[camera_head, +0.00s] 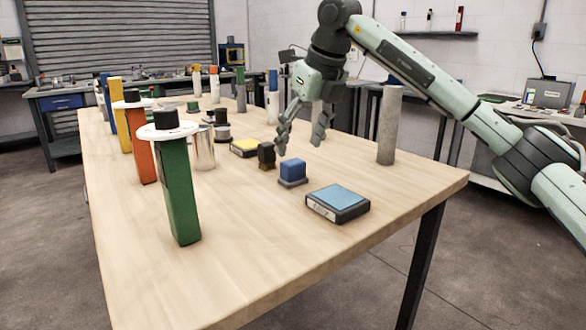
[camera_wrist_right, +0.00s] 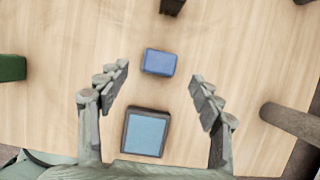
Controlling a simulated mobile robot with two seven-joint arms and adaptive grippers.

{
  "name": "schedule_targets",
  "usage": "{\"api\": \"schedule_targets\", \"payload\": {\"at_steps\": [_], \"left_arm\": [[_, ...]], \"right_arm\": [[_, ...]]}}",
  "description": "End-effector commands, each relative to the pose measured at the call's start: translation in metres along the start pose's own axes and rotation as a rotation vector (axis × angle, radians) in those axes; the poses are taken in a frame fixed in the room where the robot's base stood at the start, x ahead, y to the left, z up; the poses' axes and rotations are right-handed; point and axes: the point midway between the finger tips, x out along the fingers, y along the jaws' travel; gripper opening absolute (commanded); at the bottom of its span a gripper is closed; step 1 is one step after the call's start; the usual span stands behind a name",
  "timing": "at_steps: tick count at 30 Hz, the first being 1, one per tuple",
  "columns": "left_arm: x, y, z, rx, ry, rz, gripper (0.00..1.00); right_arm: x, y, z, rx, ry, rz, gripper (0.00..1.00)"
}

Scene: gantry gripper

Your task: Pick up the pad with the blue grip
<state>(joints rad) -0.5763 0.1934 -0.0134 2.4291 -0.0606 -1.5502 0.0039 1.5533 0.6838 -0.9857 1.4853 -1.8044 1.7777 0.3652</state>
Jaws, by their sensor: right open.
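The pad with the blue grip (camera_head: 292,170) is a small blue block on a thin dark base, standing on the wooden table. It also shows from above in the right wrist view (camera_wrist_right: 159,62). My right gripper (camera_head: 300,143) is open and empty, fingers pointing down, above the table. In the wrist view its fingertips (camera_wrist_right: 160,76) are spread wide on either side of the blue grip, which lies between and slightly beyond them. No contact shows. My left gripper is not in view.
A black box with a light blue top (camera_head: 338,203) lies nearer the table's front edge. A grey cylinder (camera_head: 388,126) stands right; a green post (camera_head: 180,190) stands left.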

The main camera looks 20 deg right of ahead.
Motion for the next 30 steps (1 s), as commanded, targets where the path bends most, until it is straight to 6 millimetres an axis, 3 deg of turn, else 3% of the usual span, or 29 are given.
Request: {"api": "schedule_targets", "payload": {"at_steps": [15,22,30], "left_arm": [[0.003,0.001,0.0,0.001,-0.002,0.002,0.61],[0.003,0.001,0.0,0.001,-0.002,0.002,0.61],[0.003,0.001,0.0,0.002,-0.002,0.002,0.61]], "right_arm": [[0.063,-0.001,0.0,0.0,0.003,0.0,0.66],[0.066,-0.001,0.001,0.0,-0.001,-0.001,0.66],[0.066,-0.001,0.001,0.0,0.0,-0.001,0.34]]}}
